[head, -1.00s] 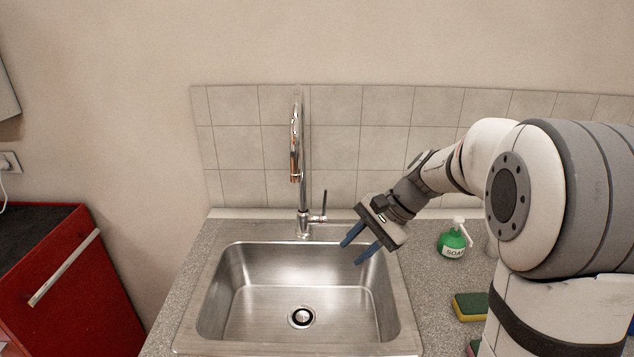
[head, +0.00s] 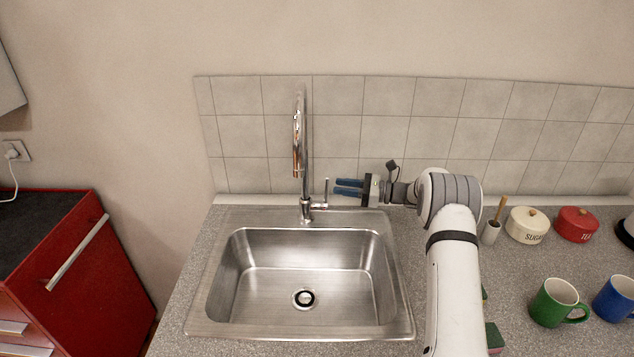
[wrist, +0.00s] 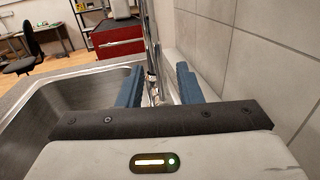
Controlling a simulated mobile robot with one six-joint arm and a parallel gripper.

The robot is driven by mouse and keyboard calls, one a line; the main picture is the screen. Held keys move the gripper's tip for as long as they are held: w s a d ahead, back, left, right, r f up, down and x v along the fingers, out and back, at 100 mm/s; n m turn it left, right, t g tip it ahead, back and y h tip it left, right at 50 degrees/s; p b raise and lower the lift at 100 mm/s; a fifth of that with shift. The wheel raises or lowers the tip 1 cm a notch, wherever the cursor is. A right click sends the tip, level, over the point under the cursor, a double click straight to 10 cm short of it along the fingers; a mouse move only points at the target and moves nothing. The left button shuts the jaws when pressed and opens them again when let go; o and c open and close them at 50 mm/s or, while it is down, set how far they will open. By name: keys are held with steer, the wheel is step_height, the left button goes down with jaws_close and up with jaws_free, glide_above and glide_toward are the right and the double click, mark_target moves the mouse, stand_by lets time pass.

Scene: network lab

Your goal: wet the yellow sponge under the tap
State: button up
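The tap (head: 299,150) stands upright behind the steel sink (head: 215,300), its spout over the basin, with no water seen running. Its lever (head: 326,190) stands up on the right side. My gripper (head: 337,188) is open and empty, level behind the sink, its blue fingers pointing left at the lever and just short of it or around its edge. In the wrist view the tap (wrist: 151,50) shows between the spread fingers (wrist: 157,88). The yellow sponge (head: 485,294) is almost wholly hidden behind my arm, on the counter right of the sink; only a sliver shows.
A second sponge, green-topped (head: 494,336), lies nearer on the counter. A green mug (head: 551,302), blue mug (head: 613,298), sugar pot (head: 527,226), tea pot (head: 577,225) and brush holder (head: 491,233) stand right. The tiled wall (head: 440,140) is close behind my gripper. The basin is empty.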

steer(key=a+p, duration=0.1)
steer(key=a, duration=0.2)
steer(key=w+a+p, duration=0.1)
steer(key=a, duration=0.3)
steer(key=shift+w, duration=0.15)
steer(key=shift+c, duration=0.3)
jaws_close()
